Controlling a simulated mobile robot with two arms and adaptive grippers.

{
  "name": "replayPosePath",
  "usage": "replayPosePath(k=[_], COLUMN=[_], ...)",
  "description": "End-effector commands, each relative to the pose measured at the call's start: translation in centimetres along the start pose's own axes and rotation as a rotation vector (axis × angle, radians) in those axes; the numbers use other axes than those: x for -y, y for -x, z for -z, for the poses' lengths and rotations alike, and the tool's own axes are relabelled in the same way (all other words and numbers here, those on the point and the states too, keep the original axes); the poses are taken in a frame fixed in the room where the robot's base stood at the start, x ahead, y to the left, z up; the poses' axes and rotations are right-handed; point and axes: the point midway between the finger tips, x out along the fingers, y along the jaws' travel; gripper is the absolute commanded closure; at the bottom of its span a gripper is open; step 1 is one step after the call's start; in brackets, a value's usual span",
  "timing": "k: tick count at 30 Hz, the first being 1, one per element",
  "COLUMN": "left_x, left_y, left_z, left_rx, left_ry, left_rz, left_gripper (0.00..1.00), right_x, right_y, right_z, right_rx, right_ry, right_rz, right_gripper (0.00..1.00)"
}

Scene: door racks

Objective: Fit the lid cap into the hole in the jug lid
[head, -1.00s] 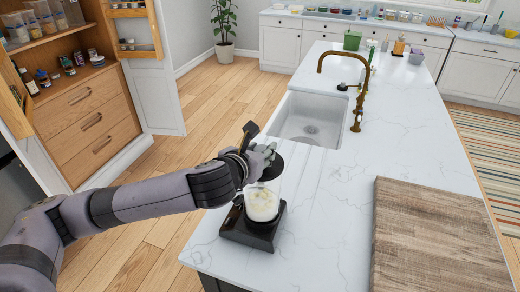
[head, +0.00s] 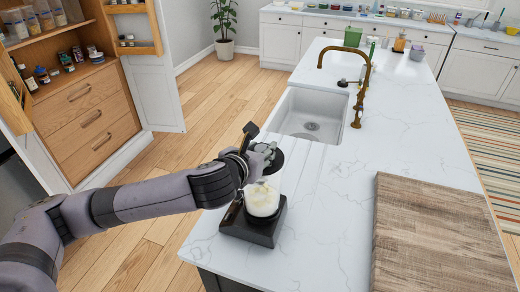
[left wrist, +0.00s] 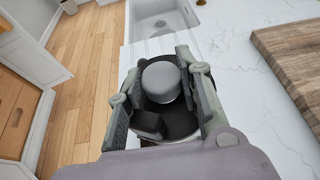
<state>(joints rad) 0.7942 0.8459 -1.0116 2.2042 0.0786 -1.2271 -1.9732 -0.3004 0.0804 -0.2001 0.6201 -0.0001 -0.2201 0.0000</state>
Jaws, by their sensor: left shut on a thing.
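The lid cap (left wrist: 162,78) is a grey, round-topped piece between the fingers of my left gripper (left wrist: 163,98). The gripper is shut on it. In the head view my left gripper (head: 264,158) is over the top of the jug (head: 263,198), a clear container with pale contents. The black jug lid (left wrist: 182,128) shows below and around the cap in the left wrist view. The lid's hole is hidden, and I cannot tell whether the cap touches the lid. My right gripper is not in view.
The jug stands on a black base (head: 253,232) near the left edge of the white marble counter (head: 315,225). A sink (head: 312,112) with a brass faucet (head: 361,95) lies beyond. A wooden board (head: 440,235) is at the right. The counter between them is clear.

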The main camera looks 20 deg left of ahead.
Motion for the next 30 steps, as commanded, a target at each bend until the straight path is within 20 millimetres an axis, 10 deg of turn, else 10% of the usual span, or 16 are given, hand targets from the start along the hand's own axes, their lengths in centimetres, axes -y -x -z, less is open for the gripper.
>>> replayPosePath(k=[20,30], left_x=[-0.1,0.2], left_y=[0.0,4.9], left_z=[0.8,0.4], left_rx=[-0.018,-0.010], left_ry=[0.000,-0.003], left_rz=[-0.005,0.001], left_gripper=[0.44,0.44], right_x=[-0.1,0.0], right_y=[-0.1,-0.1], right_z=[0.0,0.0], right_rx=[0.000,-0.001], right_ry=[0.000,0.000], right_rz=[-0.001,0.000], right_gripper=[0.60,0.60])
